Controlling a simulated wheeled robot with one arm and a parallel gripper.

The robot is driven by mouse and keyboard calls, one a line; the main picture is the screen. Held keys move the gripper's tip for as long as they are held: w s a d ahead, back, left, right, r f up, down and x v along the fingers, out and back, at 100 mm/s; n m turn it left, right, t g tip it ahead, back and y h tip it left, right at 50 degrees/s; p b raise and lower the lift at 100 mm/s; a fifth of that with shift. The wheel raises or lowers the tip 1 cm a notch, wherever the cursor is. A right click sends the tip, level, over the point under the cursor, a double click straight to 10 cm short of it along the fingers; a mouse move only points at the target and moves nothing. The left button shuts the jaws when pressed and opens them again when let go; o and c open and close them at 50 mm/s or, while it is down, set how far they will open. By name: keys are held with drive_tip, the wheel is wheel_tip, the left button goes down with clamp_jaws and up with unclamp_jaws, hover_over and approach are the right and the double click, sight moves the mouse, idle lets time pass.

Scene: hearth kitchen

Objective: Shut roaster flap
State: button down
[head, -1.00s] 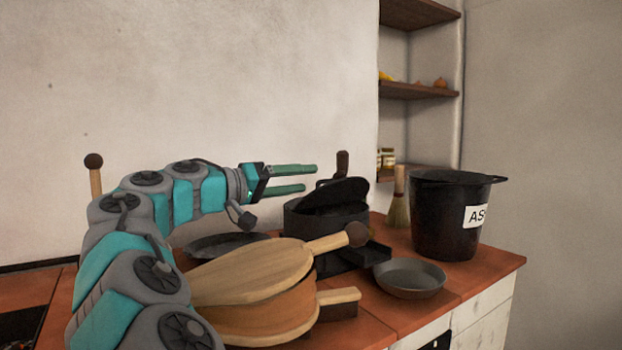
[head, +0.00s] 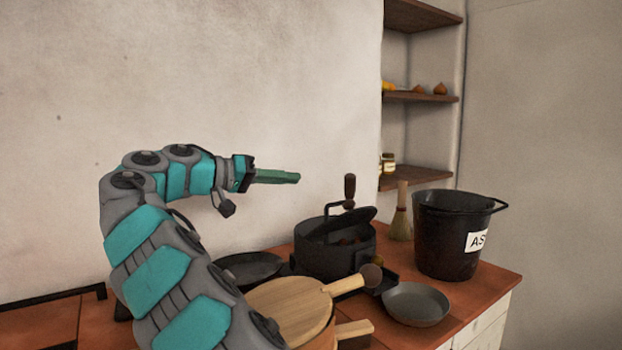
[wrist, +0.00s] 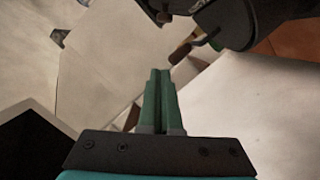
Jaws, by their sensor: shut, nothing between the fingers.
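The black roaster (head: 333,262) stands on the counter, with an upright wooden-gripped crank (head: 350,188) at its back. Its dark flap (head: 345,221) is tilted up on the right, leaving a gap that shows a little brown content inside. My gripper (head: 298,178) is shut and empty, held in the air above and left of the roaster, apart from it. In the wrist view my closed fingers (wrist: 160,76) point forward, and part of the dark roaster (wrist: 240,20) shows at the upper right.
Wooden bellows (head: 295,312) lie in front of the roaster, and a dark pan (head: 248,268) is to its left. A shallow grey dish (head: 416,303), an ash bucket (head: 446,240) and a brush (head: 401,222) stand to the right. Above the roaster is free air.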

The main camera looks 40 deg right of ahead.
sight(347, 213)
drive_tip(key=b+x, duration=0.2)
drive_tip(key=x, duration=0.1)
drive_tip(key=f+b+x, duration=0.1)
drive_tip(key=b+x, duration=0.1)
drive_tip(key=x, duration=0.2)
drive_tip(key=s+f+b+x, duration=0.1)
drive_tip(key=b+x, duration=0.1)
drive_tip(key=x, duration=0.1)
drive_tip(key=shift+s+f, duration=0.15)
drive_tip(key=shift+s, duration=0.05)
drive_tip(key=shift+s+a+f+b, duration=0.15)
drive_tip(key=shift+s+f+b, duration=0.25)
drive_tip(key=shift+s+b, duration=0.55)
drive_tip(key=shift+w, duration=0.25)
drive_tip(key=shift+b, duration=0.3)
drive_tip(key=shift+s+f+m+b, duration=0.2)
drive_tip(key=shift+s+m+b, duration=0.25)
drive_tip(key=shift+b, duration=0.2)
